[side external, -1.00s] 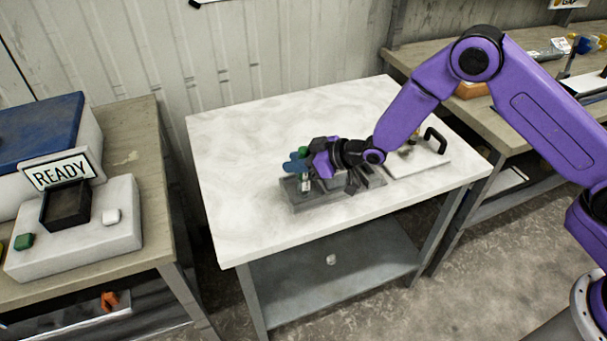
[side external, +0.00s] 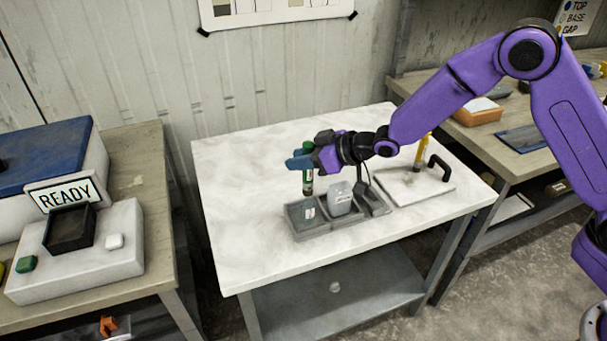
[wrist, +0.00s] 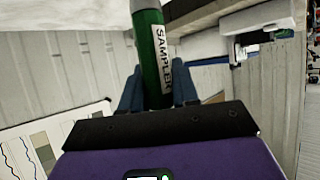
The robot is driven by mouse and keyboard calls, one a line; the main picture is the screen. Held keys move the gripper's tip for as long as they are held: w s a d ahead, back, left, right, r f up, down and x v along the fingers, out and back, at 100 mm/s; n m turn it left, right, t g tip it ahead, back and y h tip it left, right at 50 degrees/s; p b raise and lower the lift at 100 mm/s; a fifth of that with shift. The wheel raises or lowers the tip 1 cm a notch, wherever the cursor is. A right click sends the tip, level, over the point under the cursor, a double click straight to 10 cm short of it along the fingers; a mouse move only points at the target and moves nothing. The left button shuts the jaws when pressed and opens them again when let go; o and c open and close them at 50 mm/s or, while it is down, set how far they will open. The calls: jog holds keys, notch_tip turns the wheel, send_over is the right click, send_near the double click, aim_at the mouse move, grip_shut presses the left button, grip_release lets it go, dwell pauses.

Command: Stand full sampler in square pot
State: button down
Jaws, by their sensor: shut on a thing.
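My gripper (side external: 300,162) is shut on the sampler (side external: 307,181), a dark green tube with a white label, and holds it roughly upright above the left end of a grey rack. In the wrist view the sampler (wrist: 150,50) stands between the blue fingers (wrist: 157,90), and its label reads SAMPLER. Its contents cannot be made out. A black square pot (side external: 68,234) sits on a pale block at the left bench, below a READY sign, far from my gripper.
The grey rack (side external: 325,228) stands on the white table (side external: 235,180) and holds a pale grey labelled container (side external: 339,197). To its right lies a white board (side external: 415,188) with a black handle (side external: 439,167) and a yellow upright piece (side external: 423,150). The table's left part is clear. A gap separates table and left bench (side external: 150,180).

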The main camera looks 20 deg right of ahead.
aim_at(310, 144)
jog(key=shift+w+r, duration=0.1)
jog(key=shift+r, duration=0.55)
jog(key=shift+w+d+r+m+t+h, duration=0.2)
jog(key=shift+d+m+t+h, duration=0.1)
jog(key=shift+m+t+h, duration=0.2)
jog(key=shift+w+d+r+m+t+h, duration=0.2)
jog(key=shift+d+m+t+h, duration=0.15)
jog(key=shift+m, duration=0.25)
jog(key=shift+w+d+m+t+h, duration=0.25)
jog(key=shift+d+m+h, duration=0.4)
jog(key=shift+m, duration=0.05)
jog(key=s+d+f+m+t+h, duration=0.1)
jog(key=d+m+h, duration=0.4)
jog(key=d+h, duration=0.15)
notch_tip(310, 144, down, 10)
jog(key=shift+d+y, duration=0.35)
jog(key=shift+y, duration=0.1)
jog(key=shift+f, duration=0.15)
jog(key=c, duration=0.8)
grip_release()
jog(key=shift+c, duration=0.2)
